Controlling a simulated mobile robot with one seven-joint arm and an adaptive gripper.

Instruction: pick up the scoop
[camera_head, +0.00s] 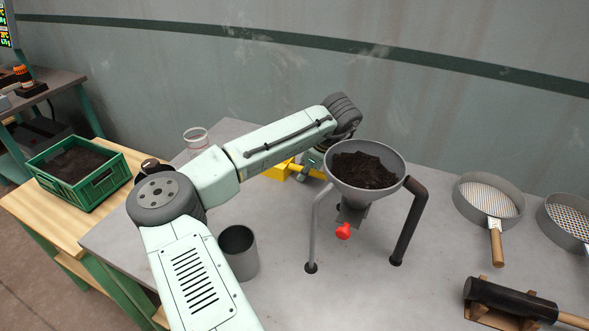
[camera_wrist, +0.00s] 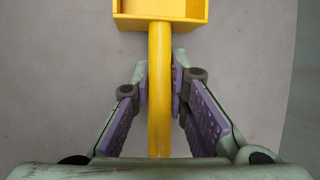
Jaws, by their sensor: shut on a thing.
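The scoop (camera_wrist: 160,85) is yellow, with a boxy head at the top of the wrist view and a round handle running down the middle. In the head view the yellow scoop (camera_head: 279,172) shows on the grey table behind the funnel stand, partly hidden by my arm. My gripper (camera_wrist: 160,80) is shut on the handle, with a purple-padded finger on each side of it. In the head view my gripper is mostly hidden behind my arm and the funnel. I cannot tell whether the scoop is clear of the table.
A funnel (camera_head: 405,165) of dark soil stands on legs close to my gripper. A grey cup (camera_head: 238,250) and a clear jar (camera_head: 196,138) are near my arm. Sieves (camera_head: 465,205) and a mallet (camera_head: 510,298) are at right. A green crate (camera_head: 98,188) is at left.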

